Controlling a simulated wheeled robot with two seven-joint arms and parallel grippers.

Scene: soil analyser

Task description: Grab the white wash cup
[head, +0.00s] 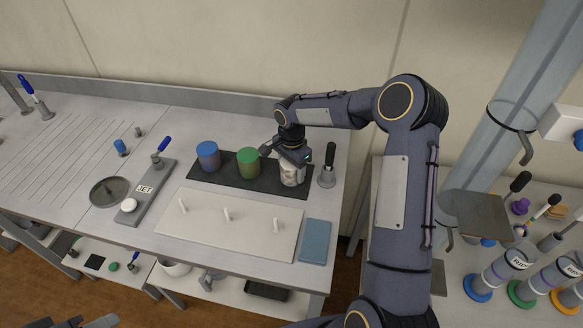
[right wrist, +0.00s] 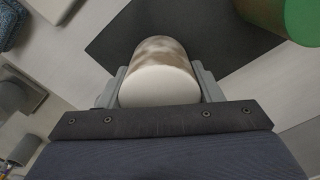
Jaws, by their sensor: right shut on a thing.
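The white wash cup (head: 291,175) stands at the right end of the black mat (head: 225,181) on the bench. Its top is partly hidden by my right gripper (head: 290,160) in the head view. In the right wrist view the cup (right wrist: 160,75) has a plain white end and a brownish, mottled side. The fingers of my right gripper (right wrist: 160,88) sit on both sides of it and are shut on it. The cup appears to be still over the mat; I cannot tell whether it touches it. My left gripper is not clearly in view.
A green cup (head: 248,163) and a blue cup (head: 208,156) stand left on the same mat. A grey handled tool (head: 327,174) stands close on the right. A white board with pegs (head: 190,222) and a blue pad (head: 315,241) lie in front.

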